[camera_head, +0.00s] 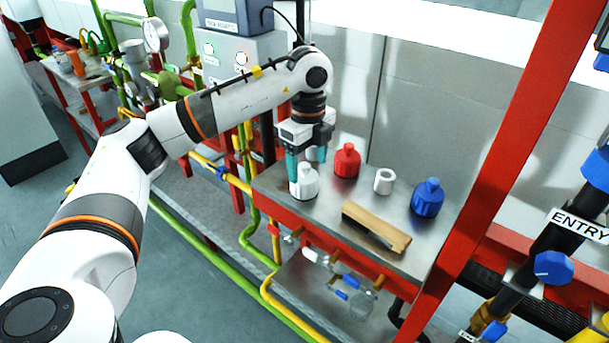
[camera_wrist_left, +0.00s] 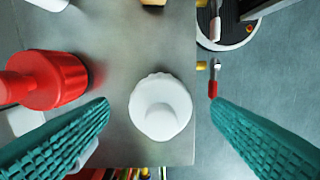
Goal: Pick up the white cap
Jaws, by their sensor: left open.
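The white cap (camera_head: 305,184) stands upright at the left end of the metal table, its narrower top under my left gripper. In the left wrist view the white cap (camera_wrist_left: 160,108) shows from above as a round top over a scalloped rim, between the two teal fingers. My left gripper (camera_head: 306,164) is open and points down over the cap. Gaps show between the cap and both fingers in the left wrist view, so it is not gripped. My right gripper is not in view.
A red cap (camera_head: 346,161) stands close by, right of the white cap. Farther right are a white ring-shaped piece (camera_head: 384,181), a blue cap (camera_head: 428,198) and a wooden block (camera_head: 376,228). The metal table (camera_head: 290,205) has its edge close to the white cap.

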